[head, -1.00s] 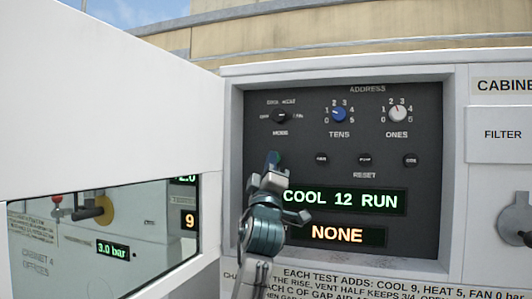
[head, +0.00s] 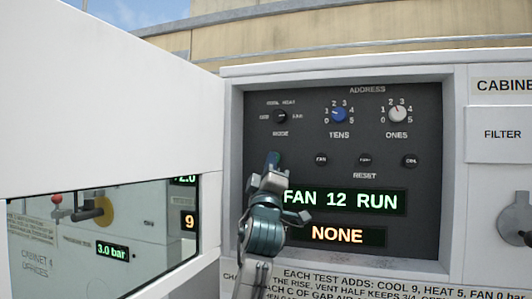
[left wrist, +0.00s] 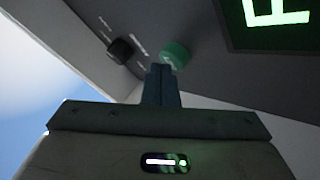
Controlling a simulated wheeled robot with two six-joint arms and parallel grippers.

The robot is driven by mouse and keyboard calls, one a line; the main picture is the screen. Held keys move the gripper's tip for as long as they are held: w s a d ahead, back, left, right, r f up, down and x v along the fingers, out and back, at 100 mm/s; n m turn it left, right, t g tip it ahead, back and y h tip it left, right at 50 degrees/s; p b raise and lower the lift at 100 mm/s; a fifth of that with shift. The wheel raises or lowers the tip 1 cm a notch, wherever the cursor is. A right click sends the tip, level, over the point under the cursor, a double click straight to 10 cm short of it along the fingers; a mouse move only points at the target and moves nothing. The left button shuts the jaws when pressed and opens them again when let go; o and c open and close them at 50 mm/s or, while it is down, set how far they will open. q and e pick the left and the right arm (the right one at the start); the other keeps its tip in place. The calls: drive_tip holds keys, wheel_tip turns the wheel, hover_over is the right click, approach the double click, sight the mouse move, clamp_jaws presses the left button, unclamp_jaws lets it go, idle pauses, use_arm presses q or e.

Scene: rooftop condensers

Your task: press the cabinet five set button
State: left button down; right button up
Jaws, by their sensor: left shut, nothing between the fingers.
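A dark control panel (head: 300,150) is set in a white cabinet whose sign is cut off at "CABINE". My left gripper (head: 272,160) is shut and empty in front of it, below the mode knob (head: 281,116). In the left wrist view, a round green button (left wrist: 175,54) sits right at the fingertips (left wrist: 161,70); I cannot tell whether they touch it. In the head view my gripper hides most of this button, and its label is not readable. The upper display (head: 345,201) reads FAN 12 RUN and the lower display (head: 340,235) reads NONE. My right gripper is not in view.
A white panel with a window (head: 150,240) stands close at the left. A grey round handle (head: 516,222) is at the right edge.

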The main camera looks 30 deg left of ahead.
use_arm(q)
drive_tip(key=shift+s+d, duration=0.15)
drive_tip(key=shift+s, duration=0.5)
drive_tip(key=shift+s+d, duration=0.2)
drive_tip(key=shift+s, duration=0.6)
drive_tip(key=shift+s+d, duration=0.2)
drive_tip(key=shift+s, duration=0.6)
drive_tip(key=shift+s+d, duration=0.2)
drive_tip(key=shift+s, duration=0.6)
drive_tip(key=shift+f, duration=0.15)
